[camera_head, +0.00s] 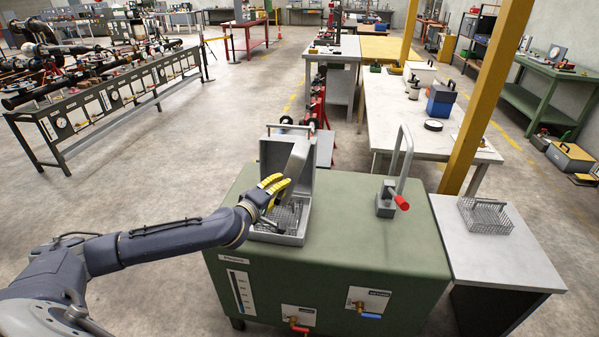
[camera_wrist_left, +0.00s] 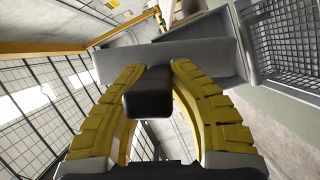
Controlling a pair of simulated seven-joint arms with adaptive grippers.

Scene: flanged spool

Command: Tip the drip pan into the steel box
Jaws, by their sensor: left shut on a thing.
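My left gripper (camera_head: 272,190) has yellow fingers and is over the left side of the steel box (camera_head: 292,238). In the left wrist view the fingers (camera_wrist_left: 150,92) are shut around a black handle (camera_wrist_left: 148,98). The handle joins a grey drip pan (camera_wrist_left: 125,62). In the head view the pan (camera_head: 297,160) is steeply tilted above the box, in front of its raised lid (camera_head: 270,155). The box is open, with wire mesh inside; it also shows at the right of the wrist view (camera_wrist_left: 243,50). The pan's inside is hard to make out. My right gripper is not in view.
The box stands on a green cabinet (camera_head: 345,225). A wire basket (camera_head: 485,215) sits on a side table (camera_head: 505,255). The cabinet top between box and lever is clear.

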